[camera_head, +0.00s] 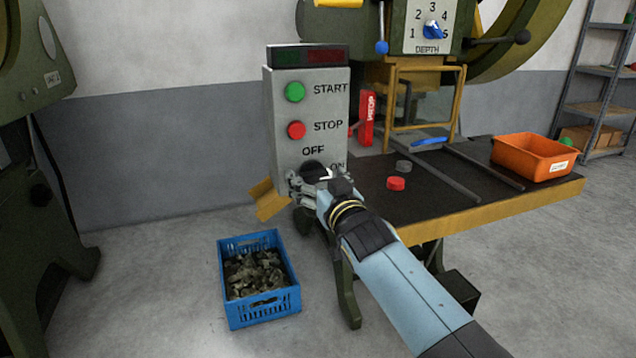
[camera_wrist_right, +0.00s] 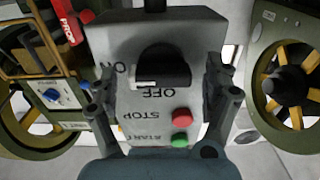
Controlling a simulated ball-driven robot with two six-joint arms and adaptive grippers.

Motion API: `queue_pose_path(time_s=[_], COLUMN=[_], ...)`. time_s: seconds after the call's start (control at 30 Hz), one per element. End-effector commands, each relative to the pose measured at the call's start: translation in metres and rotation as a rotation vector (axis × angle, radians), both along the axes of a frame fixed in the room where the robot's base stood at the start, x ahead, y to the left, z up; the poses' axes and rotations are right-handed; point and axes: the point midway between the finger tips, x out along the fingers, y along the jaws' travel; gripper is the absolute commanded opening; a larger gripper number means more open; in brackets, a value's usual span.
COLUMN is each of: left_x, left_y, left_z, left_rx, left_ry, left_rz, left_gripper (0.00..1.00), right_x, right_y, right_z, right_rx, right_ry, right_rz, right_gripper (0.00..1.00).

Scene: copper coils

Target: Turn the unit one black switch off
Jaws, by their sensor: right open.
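The grey control box (camera_head: 307,105) has a black rotary switch (camera_head: 312,168) low on its front, with OFF lettered above it and ON to its right. In the right wrist view, which is upside down, the black switch (camera_wrist_right: 165,62) shows a white mark on its end towards the ON lettering. My right gripper (camera_head: 310,182) is at the switch and partly covers it in the head view. In the wrist view its open fingers (camera_wrist_right: 160,85) stand either side of the switch, apart from the knob. My left gripper is out of view.
A green START button (camera_head: 295,92) and red STOP button (camera_head: 296,130) sit above the switch. A blue crate (camera_head: 262,312) stands on the floor below.

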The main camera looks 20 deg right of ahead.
Motion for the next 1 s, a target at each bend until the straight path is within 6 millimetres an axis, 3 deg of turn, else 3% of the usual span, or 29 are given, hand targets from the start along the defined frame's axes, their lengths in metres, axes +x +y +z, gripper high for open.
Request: queue_pose_path(time_s=[0.13,0.57,1.0], left_x=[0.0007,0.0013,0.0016], left_y=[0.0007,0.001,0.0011], left_z=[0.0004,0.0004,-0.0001], left_rx=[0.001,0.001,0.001], left_ry=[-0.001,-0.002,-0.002], left_rz=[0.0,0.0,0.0], left_gripper=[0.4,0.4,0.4], right_x=[-0.0002,-0.0005,-0.0007], right_y=[-0.0001,0.0,0.0], right_z=[0.0003,-0.0001,-0.0004], right_rx=[0.0,0.001,-0.104], right_ry=[0.0,0.0,-0.003], right_rz=[0.0,0.0,0.0], right_gripper=[0.84,0.28,0.27])
